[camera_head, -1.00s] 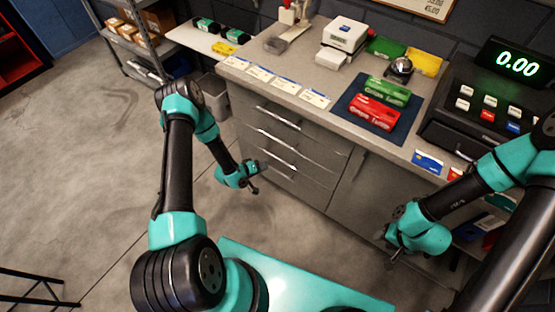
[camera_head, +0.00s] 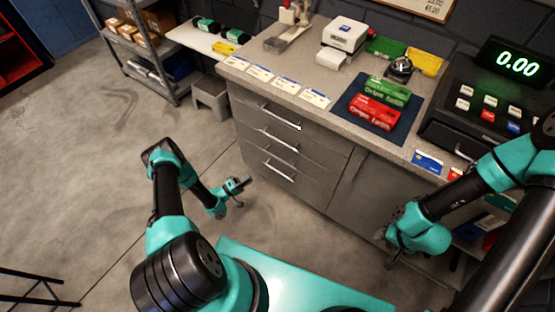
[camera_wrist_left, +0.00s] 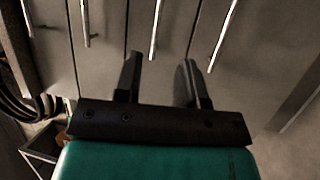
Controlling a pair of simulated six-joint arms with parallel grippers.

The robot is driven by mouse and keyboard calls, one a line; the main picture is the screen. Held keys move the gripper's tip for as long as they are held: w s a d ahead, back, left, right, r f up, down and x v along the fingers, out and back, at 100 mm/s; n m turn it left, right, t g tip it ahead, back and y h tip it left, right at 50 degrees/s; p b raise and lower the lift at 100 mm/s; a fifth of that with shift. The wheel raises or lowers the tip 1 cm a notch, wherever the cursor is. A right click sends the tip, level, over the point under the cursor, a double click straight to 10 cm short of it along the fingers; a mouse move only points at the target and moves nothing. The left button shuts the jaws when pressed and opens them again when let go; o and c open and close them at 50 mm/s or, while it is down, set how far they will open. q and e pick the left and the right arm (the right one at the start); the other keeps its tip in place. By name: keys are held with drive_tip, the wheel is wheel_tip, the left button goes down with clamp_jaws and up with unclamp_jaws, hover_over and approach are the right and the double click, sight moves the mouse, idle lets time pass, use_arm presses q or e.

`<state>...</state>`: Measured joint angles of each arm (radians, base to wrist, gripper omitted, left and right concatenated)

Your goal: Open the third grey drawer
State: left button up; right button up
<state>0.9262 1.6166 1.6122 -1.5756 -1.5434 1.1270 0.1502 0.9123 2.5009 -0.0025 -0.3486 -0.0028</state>
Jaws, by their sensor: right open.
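The grey drawer unit (camera_head: 322,137) stands under the counter, and its drawer fronts look flush and closed. The lowest handle that shows in the head view is a silver bar (camera_head: 279,170) on the third drawer (camera_head: 305,187). My left gripper (camera_head: 240,194) is in front of and to the left of that drawer, apart from it. In the left wrist view its two dark fingers (camera_wrist_left: 161,78) are spread with nothing between them. Several bar handles show ahead, one (camera_wrist_left: 156,30) roughly in line with the finger gap. My right gripper (camera_head: 391,247) is open, low in front of the cabinet at right.
The counter (camera_head: 334,120) above carries cards, red and green packs on a blue mat (camera_head: 398,121), a bell and a cash register (camera_head: 478,112). A grey step stool (camera_head: 211,97) stands left of the drawers. The floor in front is clear.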

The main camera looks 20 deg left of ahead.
sight(278, 159)
use_arm(q)
drive_tip(key=x, duration=1.7)
drive_tip(key=shift+w, duration=0.15)
clamp_jaws()
